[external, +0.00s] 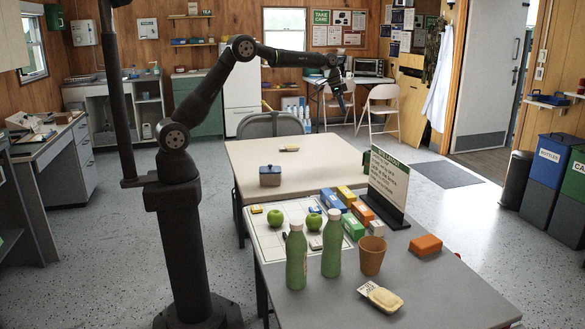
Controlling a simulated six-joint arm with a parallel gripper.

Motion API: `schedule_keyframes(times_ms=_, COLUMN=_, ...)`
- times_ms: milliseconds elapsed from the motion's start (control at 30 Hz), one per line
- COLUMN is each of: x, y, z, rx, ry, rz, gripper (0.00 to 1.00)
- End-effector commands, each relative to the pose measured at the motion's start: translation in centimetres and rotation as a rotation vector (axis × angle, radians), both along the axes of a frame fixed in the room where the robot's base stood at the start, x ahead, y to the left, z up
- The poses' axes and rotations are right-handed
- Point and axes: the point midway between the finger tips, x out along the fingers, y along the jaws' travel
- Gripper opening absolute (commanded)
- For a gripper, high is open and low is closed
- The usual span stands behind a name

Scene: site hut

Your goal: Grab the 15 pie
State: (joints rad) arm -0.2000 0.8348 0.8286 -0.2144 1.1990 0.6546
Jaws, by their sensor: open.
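A pale yellow, pie-like item (384,299) lies near the front edge of the grey table, with a small printed white card (368,288) against its left side. The number on the card is too small to read. A similar small pale item (289,149) lies on the far beige table. I cannot tell which one is the 15 pie. My gripper (345,103) is raised at the upper right of the arm, well above and beyond the tables, apart from both items. It is open, with nothing visible in it.
Two green bottles (296,258) (331,247), a brown cup (371,256) and an orange block (426,245) stand near the front item. A sign (387,186), green apples (275,218) and colored boxes (347,194) sit behind. A blue-grey box (270,176) is on the otherwise mostly clear beige table (325,160).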

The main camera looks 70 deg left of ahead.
Motion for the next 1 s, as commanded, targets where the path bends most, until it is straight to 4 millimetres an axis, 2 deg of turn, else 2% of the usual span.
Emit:
schedule_keyframes(times_ms=33, x=-1.0, y=4.1, z=0.0, rx=-0.002, ry=-0.001, rz=0.034, gripper=0.80)
schedule_keyframes(times_ms=167, x=-3.9, y=13.0, z=0.1, rx=-0.006, ry=-0.007, rz=0.098, gripper=0.80)
schedule_keyframes(times_ms=300, x=-8.2, y=21.9, z=0.1, rx=-0.007, ry=-0.017, rz=0.165, gripper=0.80)
schedule_keyframes(times_ms=400, x=-11.7, y=27.4, z=0.2, rx=-0.007, ry=-0.025, rz=0.209, gripper=0.80)
schedule_keyframes(times_ms=600, x=-18.4, y=35.6, z=0.2, rx=-0.007, ry=-0.040, rz=0.282, gripper=0.80)
schedule_keyframes(times_ms=700, x=-21.1, y=38.3, z=-0.3, rx=-0.008, ry=-0.042, rz=0.307, gripper=0.80)
schedule_keyframes(times_ms=733, x=-20.7, y=37.7, z=-2.7, rx=-0.015, ry=-0.037, rz=0.300, gripper=0.80)
schedule_keyframes(times_ms=833, x=-20.5, y=37.6, z=-7.6, rx=-0.012, ry=-0.038, rz=0.298, gripper=0.80)
schedule_keyframes(times_ms=900, x=-20.5, y=37.6, z=-9.9, rx=-0.011, ry=-0.039, rz=0.298, gripper=0.80)
schedule_keyframes(times_ms=1000, x=-20.4, y=37.7, z=-11.8, rx=-0.008, ry=-0.044, rz=0.298, gripper=0.80)
